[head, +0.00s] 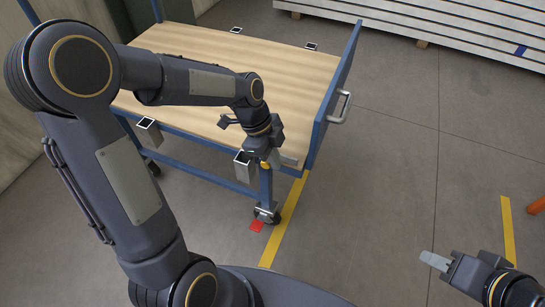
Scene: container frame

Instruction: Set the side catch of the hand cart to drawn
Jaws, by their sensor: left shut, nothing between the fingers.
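The hand cart has a wooden deck (285,70), a blue frame and a raised blue end panel (335,90) at its right. My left gripper (262,163) is shut and empty, pointing down at the cart's near edge close to the right corner. A small yellow part (265,165) shows right at its fingertips; I cannot tell whether it is the side catch or whether the fingers touch it. A grey metal piece (289,160) lies on the edge just right of the gripper. The catch's setting is hidden. My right gripper (434,261) is low at the right, away from the cart.
Open metal sockets (147,123) line the cart's edges, one (243,157) just left of the gripper. A grey handle (341,107) sticks out from the end panel. The floor at right is mostly clear.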

